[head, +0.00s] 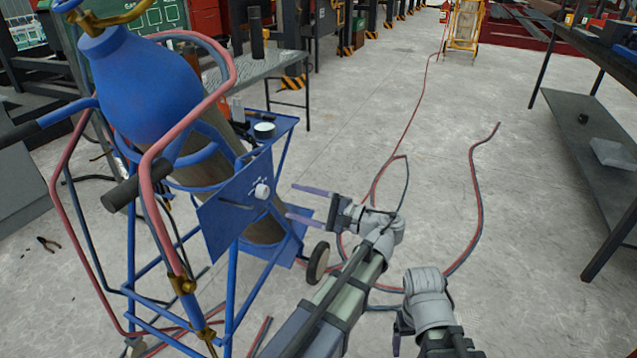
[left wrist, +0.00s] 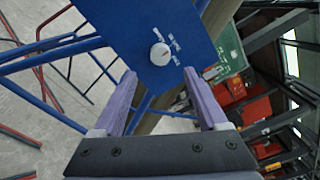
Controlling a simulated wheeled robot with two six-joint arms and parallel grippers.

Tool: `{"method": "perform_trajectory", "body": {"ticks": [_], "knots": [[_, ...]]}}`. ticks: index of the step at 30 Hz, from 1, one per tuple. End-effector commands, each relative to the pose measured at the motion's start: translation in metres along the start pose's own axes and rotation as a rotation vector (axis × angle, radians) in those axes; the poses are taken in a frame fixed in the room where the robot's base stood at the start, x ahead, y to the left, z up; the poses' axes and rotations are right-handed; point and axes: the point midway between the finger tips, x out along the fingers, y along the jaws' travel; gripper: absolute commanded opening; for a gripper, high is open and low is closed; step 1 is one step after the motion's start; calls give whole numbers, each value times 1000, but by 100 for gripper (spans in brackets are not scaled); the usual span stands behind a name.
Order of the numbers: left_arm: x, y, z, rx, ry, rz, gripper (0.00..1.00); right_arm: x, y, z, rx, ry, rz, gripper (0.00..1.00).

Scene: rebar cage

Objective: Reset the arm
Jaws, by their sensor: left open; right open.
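My left gripper (head: 292,202) reaches in front of a blue panel (head: 232,212) on a gas-cylinder cart. Its two purple fingers are spread and empty. The panel carries a white round knob (head: 262,190), just left of the fingertips in the head view. In the left wrist view the knob (left wrist: 160,54) lies beyond the gap between the open fingertips (left wrist: 160,76), apparently not held. My right gripper (head: 397,340) is at the bottom of the head view, folded low and mostly hidden by its own wrist; a bit of purple finger shows.
The blue cart frame (head: 232,290) holds a large blue cylinder (head: 150,95) with red hoses close by on the left. Hoses (head: 478,200) lie on the floor. A dark workbench (head: 590,160) stands on the right. The floor between is mostly open.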

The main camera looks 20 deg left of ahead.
Motion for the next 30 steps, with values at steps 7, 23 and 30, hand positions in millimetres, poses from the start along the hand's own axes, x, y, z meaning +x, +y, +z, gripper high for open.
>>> {"method": "perform_trajectory", "body": {"ticks": [7, 23, 30], "knots": [[-2, 18, -2, -16, 54, 70, 76, -2, 0, 0, 0, 0, 0, 81], [-141, 204, -7, -174, 491, 1011, 76, -18, 2, 1, 3, -1, 2, 81], [-208, 236, 17, -188, 541, 1327, 76, -22, 3, 2, 4, -1, 3, 81]]}}
